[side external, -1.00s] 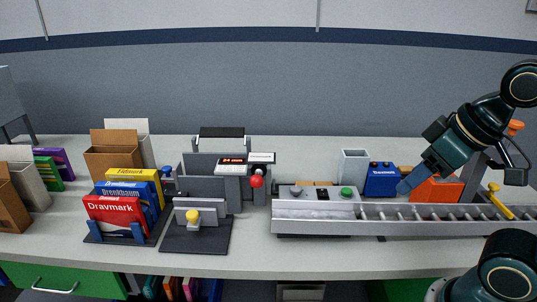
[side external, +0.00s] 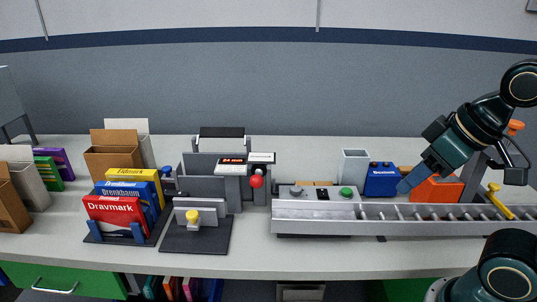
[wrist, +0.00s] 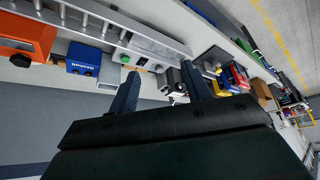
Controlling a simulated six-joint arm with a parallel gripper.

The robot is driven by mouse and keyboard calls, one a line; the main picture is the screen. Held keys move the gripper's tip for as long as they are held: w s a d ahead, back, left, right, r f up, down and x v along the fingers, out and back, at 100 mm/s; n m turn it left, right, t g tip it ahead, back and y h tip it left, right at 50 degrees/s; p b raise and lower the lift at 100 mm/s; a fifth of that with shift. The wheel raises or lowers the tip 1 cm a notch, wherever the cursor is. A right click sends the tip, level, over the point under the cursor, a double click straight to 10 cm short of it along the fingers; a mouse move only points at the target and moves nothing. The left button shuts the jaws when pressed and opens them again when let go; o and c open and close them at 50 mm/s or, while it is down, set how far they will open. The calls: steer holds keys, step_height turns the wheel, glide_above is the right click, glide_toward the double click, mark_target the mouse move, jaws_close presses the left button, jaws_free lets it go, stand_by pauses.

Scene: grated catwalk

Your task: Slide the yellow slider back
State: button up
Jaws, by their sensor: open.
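A yellow knob (side external: 192,215) sits on the front of an upright grey plate (side external: 208,212) on a dark base (side external: 198,240), left of the middle of the bench. I take this as the yellow slider.
Between gripper and knob stand a conveyor (side external: 400,226) with a green button (side external: 346,192), and a grey machine with a red ball (side external: 257,181). A blue box (side external: 381,179) and an orange box (side external: 436,190) are near my gripper. Boxes in a rack (side external: 118,212) flank the knob's left.

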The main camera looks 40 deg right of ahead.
steer(key=shift+w, duration=0.1)
steer(key=w+a+m+h, duration=0.2)
steer(key=w+m, duration=0.1)
steer(key=w, duration=1)
steer(key=m+t+h, duration=0.1)
steer(key=t+h, duration=0.2)
steer(key=t, duration=0.4)
glide_toward(192, 216)
steer(key=v, duration=0.5)
steer(key=shift+a+r, duration=0.1)
steer(key=shift+m, duration=0.3)
steer(key=x, duration=1.3)
steer(key=shift+w+d, duration=0.25)
